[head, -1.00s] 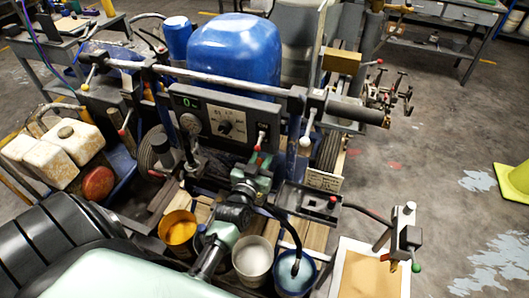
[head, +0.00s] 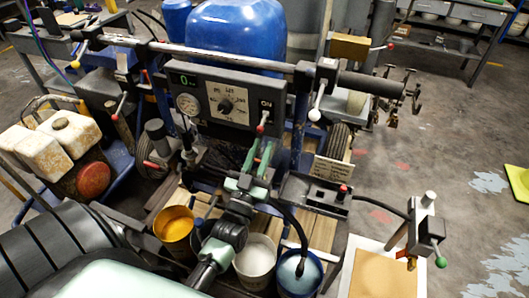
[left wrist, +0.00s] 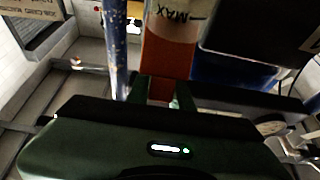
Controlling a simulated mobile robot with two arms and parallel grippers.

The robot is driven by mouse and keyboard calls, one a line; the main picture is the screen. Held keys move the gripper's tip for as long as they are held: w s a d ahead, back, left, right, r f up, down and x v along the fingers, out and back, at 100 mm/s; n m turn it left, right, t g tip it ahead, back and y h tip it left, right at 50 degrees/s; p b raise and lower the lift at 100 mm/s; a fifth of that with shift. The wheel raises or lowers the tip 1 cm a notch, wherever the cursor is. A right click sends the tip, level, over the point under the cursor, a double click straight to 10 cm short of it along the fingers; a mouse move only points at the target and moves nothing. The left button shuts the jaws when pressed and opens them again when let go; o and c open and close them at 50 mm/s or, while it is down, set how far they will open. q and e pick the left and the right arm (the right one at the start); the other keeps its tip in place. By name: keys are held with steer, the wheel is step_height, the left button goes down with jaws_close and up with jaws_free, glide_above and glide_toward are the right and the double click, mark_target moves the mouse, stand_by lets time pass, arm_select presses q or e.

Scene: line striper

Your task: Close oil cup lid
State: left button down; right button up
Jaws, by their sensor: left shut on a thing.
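My left gripper (head: 261,150) reaches up from the bottom of the head view to just below the control panel. Its two green fingers are a little apart, with the tips near a small red-tipped lever (head: 261,126). In the left wrist view, a clear cup marked MAX with red-orange oil, seemingly the oil cup (left wrist: 168,55), stands straight ahead. A narrow red part shows between the fingers (left wrist: 162,92), so the gripper looks shut on the cup's lower part. The cup's lid is not visible. My right gripper is out of view.
The control panel (head: 225,105) and handlebar (head: 220,58) stand just beyond the gripper. Buckets of yellow (head: 174,228), white (head: 255,255) and blue (head: 298,272) paint stand below. A black box (head: 312,194) is close on the right.

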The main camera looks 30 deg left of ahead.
mark_target(258, 161)
arm_select(q)
steer(key=s+t+b, duration=0.1)
steer(key=b, duration=0.1)
steer(key=s+f+t+b, duration=0.1)
steer(key=t+b, duration=0.1)
steer(key=shift+d+f+y, duration=0.25)
steer(key=shift+y, duration=0.15)
steer(key=shift+s+d+f+b, duration=0.1)
steer(key=shift+s+f+b, duration=0.05)
steer(key=shift+s+b, duration=0.4)
steer(key=shift+b+v, duration=0.4)
steer(key=shift+v, duration=0.85)
steer(key=shift+f, duration=0.25)
